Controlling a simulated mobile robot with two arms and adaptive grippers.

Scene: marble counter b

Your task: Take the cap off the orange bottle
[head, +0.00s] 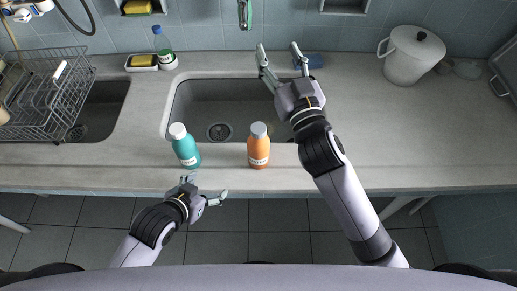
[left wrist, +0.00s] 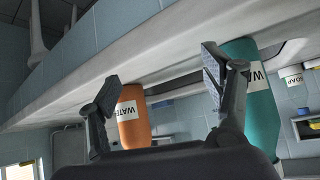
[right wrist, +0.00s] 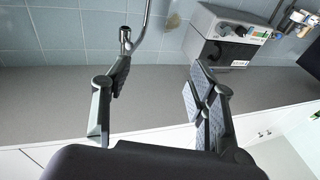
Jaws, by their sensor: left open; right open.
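The orange bottle (head: 258,152) stands upright on the counter in front of the sink, with its grey cap (head: 258,129) on top. The left wrist view shows the orange bottle (left wrist: 133,118) too, its cap out of sight there. A teal bottle (head: 185,150) with a white cap stands to its left. My left gripper (head: 207,188) is open and empty at the counter's front edge, below and between the two bottles. My right gripper (head: 280,55) is open and empty over the back right of the sink, beyond the orange bottle. The right wrist view shows nothing between its fingers (right wrist: 158,85).
The sink (head: 245,98) lies behind the bottles. A dish rack (head: 45,90) is at the left, a soap bottle (head: 164,48) and sponge (head: 142,61) at the back left. A white pot (head: 412,57) stands at the back right. The counter right of my right arm is clear.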

